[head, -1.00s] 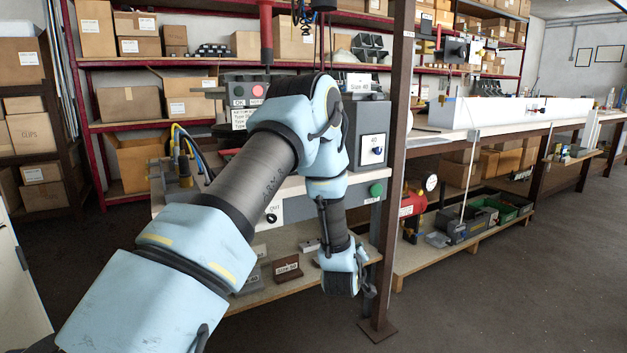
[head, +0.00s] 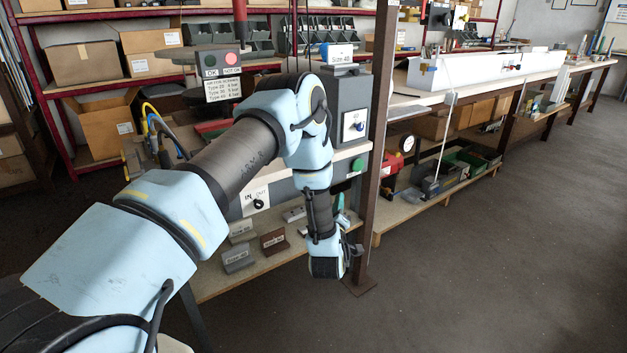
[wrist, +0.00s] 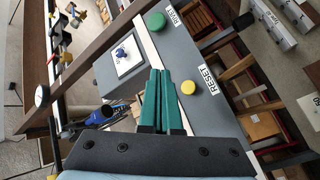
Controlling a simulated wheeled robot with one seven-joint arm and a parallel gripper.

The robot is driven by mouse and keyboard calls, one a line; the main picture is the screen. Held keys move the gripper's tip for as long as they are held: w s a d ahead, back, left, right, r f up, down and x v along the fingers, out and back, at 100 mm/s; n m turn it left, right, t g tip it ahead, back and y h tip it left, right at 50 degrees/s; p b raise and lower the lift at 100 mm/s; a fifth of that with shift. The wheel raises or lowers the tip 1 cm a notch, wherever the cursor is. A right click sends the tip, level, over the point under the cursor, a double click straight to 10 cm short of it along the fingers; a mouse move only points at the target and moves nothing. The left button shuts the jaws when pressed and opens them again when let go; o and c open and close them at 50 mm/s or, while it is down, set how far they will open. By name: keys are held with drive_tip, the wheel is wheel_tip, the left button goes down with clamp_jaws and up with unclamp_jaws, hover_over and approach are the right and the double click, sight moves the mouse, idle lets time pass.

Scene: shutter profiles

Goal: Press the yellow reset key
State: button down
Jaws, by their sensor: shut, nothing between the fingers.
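The yellow reset key (wrist: 188,87) is a round button on a grey panel (wrist: 217,75) in the wrist view, beside a white RESET label (wrist: 209,80). My gripper (wrist: 160,72) is shut and empty. Its green fingers point up the picture, with their tips left of and above the yellow key in the picture. Whether they touch the panel cannot be told. In the head view my arm hides the yellow key, and my gripper's fingers are hard to make out. A green button (wrist: 155,21) sits farther along the same panel and also shows in the head view (head: 357,164).
A grey box with a blue knob on a white plate (wrist: 123,55) stands beside the panel. In the head view, a brown post (head: 380,120) stands close right of my arm. A lower shelf (head: 215,285) holds several labelled blocks. Open floor lies to the right.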

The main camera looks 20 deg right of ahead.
drive_tip(key=shift+w, duration=0.1)
drive_tip(key=w+a, duration=0.1)
drive_tip(key=w, duration=0.7)
drive_tip(key=shift+w+a+b, duration=0.25)
drive_tip(key=shift+a+b, duration=0.05)
drive_tip(key=shift+b, duration=0.1)
idle(1.8)
drive_tip(key=shift+w+b, duration=0.35)
drive_tip(key=shift+w, duration=0.05)
drive_tip(key=shift+w+a+b, duration=0.25)
drive_tip(key=shift+w+b, duration=0.1)
drive_tip(key=shift+w, duration=0.3)
idle(0.7)
idle(0.3)
drive_tip(key=shift+s+d, duration=0.2)
drive_tip(key=shift+s, duration=0.85)
